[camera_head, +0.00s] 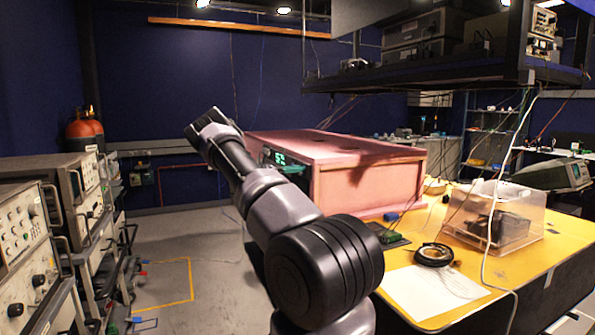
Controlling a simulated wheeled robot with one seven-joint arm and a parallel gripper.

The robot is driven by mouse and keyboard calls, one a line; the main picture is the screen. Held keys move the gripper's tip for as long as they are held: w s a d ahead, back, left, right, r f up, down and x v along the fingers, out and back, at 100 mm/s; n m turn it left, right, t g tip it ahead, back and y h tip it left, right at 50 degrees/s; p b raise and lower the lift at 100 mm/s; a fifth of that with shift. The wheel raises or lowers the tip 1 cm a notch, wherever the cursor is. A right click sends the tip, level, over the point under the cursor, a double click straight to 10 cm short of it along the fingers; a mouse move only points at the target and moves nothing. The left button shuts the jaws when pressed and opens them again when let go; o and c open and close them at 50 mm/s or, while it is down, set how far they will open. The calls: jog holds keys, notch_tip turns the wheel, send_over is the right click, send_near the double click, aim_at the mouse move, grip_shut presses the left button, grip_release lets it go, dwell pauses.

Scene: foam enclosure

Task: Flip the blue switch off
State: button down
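My arm reaches from the bottom middle up to the left. My gripper (208,122) is at its far end, raised in the air to the left of the pink foam box (369,187). The gripper is small and dark here, and I cannot tell whether its fingers are open or shut. A small blue object (391,217) sits on the yellow table in front of the box, beside a green circuit board (388,236). I cannot tell whether it is the blue switch, and no switch lever or position can be made out.
A panel with a lit green display (281,158) is on the box's left side, partly behind my arm. The yellow table (435,205) also carries a clear plastic bin (520,222) and a round black-rimmed part (434,254). Instrument racks (30,240) stand left. Open floor lies between.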

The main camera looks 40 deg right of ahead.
jog(key=shift+a+f+g+h, duration=0.1)
jog(key=shift+f+g+h, duration=0.15)
jog(key=shift+h, duration=0.55)
jog(key=shift+a+f+g+h, duration=0.1)
jog(key=shift+f+g+h, duration=0.1)
jog(key=shift+h, duration=0.6)
jog(key=c, duration=0.6)
grip_release()
jog(key=shift+c, duration=0.2)
jog(key=v, duration=1)
jog(key=shift+w+a+f, duration=0.15)
jog(key=shift+a, duration=0.15)
